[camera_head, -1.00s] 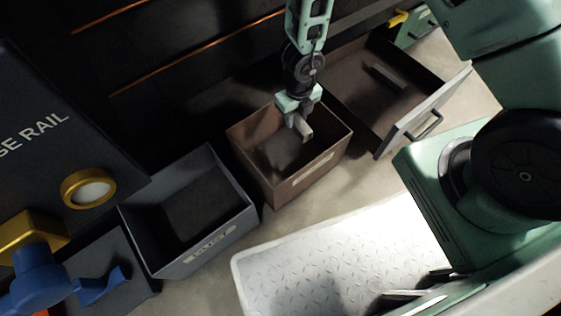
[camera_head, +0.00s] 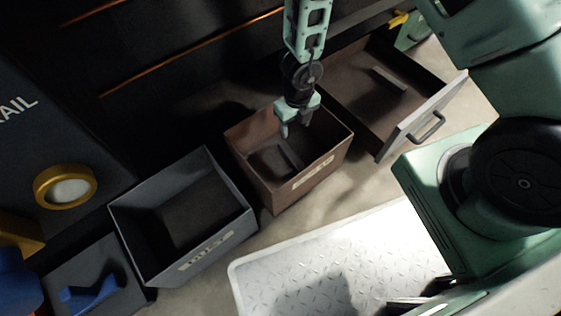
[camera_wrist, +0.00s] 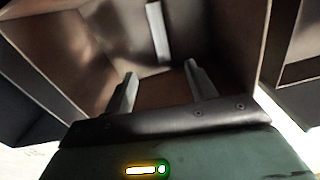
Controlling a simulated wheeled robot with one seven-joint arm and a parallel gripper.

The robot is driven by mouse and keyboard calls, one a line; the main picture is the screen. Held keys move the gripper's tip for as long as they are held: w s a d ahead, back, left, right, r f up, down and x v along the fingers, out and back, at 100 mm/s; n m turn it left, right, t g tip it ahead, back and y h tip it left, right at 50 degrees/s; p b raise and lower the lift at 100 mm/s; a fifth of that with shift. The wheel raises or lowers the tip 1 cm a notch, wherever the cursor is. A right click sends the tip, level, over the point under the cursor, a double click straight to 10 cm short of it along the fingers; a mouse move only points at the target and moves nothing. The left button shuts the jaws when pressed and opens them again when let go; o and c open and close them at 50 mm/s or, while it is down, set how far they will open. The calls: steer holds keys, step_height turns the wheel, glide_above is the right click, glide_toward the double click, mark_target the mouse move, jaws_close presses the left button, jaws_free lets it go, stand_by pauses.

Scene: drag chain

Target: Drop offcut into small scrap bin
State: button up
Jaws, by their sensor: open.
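The small brown scrap bin (camera_head: 262,178), with a pale label on its front, stands in the middle of the head view. My gripper (camera_head: 294,129) is over its opening, pointing down, with its fingers apart and nothing between them. In the wrist view my two fingers (camera_wrist: 160,76) stand spread in front of the bin's brown inner walls (camera_wrist: 65,50). A pale grey bar, the offcut (camera_wrist: 158,32), shows inside the bin beyond the fingertips, apart from them. I cannot tell whether it is at rest. In the head view the bin's inside is too dark to make it out surely.
A dark grey labelled bin (camera_head: 223,246) stands to the left. To the right is an open brown drawer (camera_head: 436,102) with a grey bar (camera_head: 389,79) inside. A white treaded plate (camera_head: 300,275) lies in front. A yellow-ringed knob (camera_head: 65,187) is at far left.

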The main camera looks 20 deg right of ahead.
step_height(320, 180, up, 12)
steer(key=p, duration=0.9)
